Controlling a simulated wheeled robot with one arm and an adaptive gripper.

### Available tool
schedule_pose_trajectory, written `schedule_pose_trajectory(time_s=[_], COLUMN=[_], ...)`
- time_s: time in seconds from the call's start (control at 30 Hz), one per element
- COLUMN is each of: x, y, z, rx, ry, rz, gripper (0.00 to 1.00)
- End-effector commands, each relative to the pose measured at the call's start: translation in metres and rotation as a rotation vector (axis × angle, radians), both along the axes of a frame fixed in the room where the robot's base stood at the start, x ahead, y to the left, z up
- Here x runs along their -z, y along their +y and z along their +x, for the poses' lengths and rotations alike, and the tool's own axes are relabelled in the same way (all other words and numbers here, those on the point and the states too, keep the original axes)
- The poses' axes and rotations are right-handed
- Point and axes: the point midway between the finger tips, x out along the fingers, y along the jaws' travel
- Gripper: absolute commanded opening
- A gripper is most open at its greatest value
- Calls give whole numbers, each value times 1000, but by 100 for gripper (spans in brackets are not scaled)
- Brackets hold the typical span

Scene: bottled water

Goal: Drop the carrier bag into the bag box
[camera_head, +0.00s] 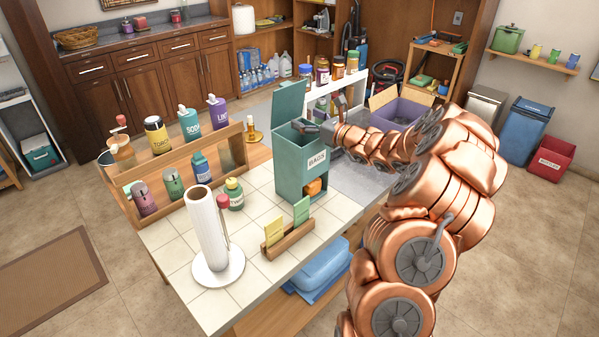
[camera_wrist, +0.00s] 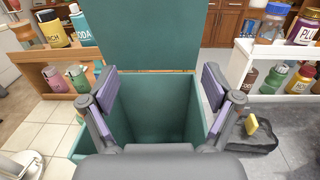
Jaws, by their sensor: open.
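The bag box (camera_head: 291,153) is a teal box labelled "BAGS" on the tiled counter, with its lid raised at the back. In the wrist view the open bag box (camera_wrist: 160,95) lies straight under my gripper (camera_wrist: 158,88). My gripper (camera_head: 312,128) is open at the box's top opening, its purple-padded fingers spread apart with nothing between them. An orange piece (camera_head: 314,187) shows in the low front opening of the box; I cannot tell whether it is the carrier bag. No other carrier bag is clearly seen, and the box's bottom is partly hidden.
A paper towel roll (camera_head: 208,232) and a card holder (camera_head: 287,238) stand in front on the counter. A wooden rack (camera_head: 185,172) with several bottles and tins is left. A dark object with a yellow piece (camera_wrist: 252,138) lies right of the box in the wrist view.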

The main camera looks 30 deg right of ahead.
Motion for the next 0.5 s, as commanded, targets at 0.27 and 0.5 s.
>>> schedule_pose_trajectory(time_s=[0.27,0.5], x=[-1,-1], y=[-6,-19], z=[-18,-61], rx=[2,4], ry=[-1,-2], rz=[1,1], gripper=[89,89])
